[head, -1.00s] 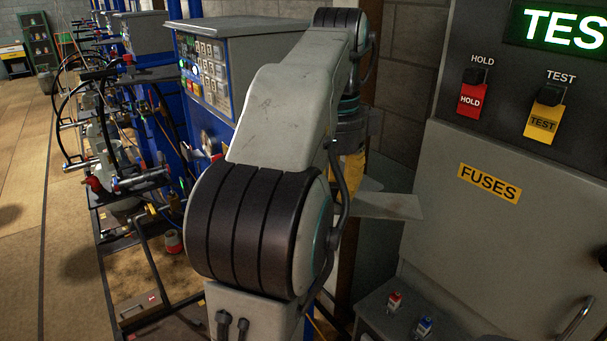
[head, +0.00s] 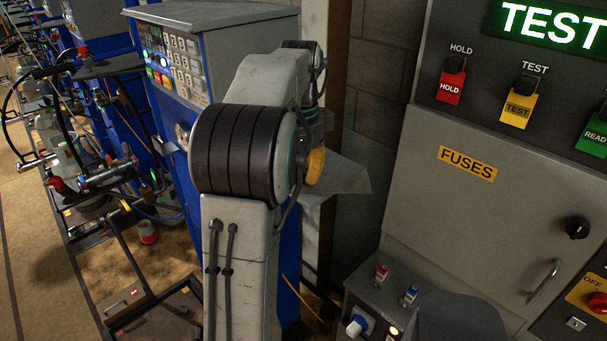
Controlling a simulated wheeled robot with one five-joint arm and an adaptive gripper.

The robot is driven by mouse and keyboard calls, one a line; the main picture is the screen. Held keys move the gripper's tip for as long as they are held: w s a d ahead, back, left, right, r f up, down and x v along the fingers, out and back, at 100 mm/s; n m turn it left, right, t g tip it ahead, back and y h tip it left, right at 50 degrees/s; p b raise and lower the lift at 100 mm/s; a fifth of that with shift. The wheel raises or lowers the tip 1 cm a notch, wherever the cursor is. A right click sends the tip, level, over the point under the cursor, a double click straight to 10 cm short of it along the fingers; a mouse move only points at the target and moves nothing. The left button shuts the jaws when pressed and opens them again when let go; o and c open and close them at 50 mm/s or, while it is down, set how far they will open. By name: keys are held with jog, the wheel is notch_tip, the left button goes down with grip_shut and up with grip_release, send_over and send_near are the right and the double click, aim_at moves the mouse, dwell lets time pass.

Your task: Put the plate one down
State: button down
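A flat grey plate-like sheet (head: 342,178) shows behind my arm, right of the blue cabinet. My arm hides its left part. I cannot tell whether this is plate one, or whether it is held or rests on a support. My gripper is mostly hidden behind my own forearm. Only a yellow part (head: 316,166) near my arm's end shows, just above and in front of the sheet's left side. The fingers are not visible, so their opening and any hold cannot be seen.
A grey panel with a FUSES label (head: 467,163) stands on the right. A low console (head: 372,310) with red and blue connectors is below it. A blue cabinet with a keypad (head: 185,62) stands behind my arm. Cluttered rigs (head: 85,150) fill the left; open floor lies beyond.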

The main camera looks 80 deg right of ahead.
aim_at(304, 180)
jog(key=shift+d+f+p, duration=0.35)
jog(key=shift+d+p, duration=0.05)
jog(key=shift+d, duration=0.2)
jog(key=shift+d+f+p, duration=0.35)
jog(key=shift+d+p, duration=0.05)
jog(key=shift+d, duration=0.15)
jog(key=f+p, duration=0.1)
jog(key=p, duration=0.2)
jog(key=shift+a+f, duration=0.1)
jog(key=shift+f, duration=1.4)
jog(key=c, duration=1.1)
grip_release()
jog(key=shift+c, duration=0.2)
notch_tip(304, 180, up, 5)
jog(key=shift+b, duration=0.85)
notch_tip(304, 180, up, 4)
jog(key=b, duration=0.2)
jog(key=shift+a+r+b, duration=0.1)
jog(key=shift+r+b, duration=0.15)
jog(key=shift+b, duration=0.05)
jog(key=shift+a+r, duration=0.1)
jog(key=shift+r, duration=1.15)
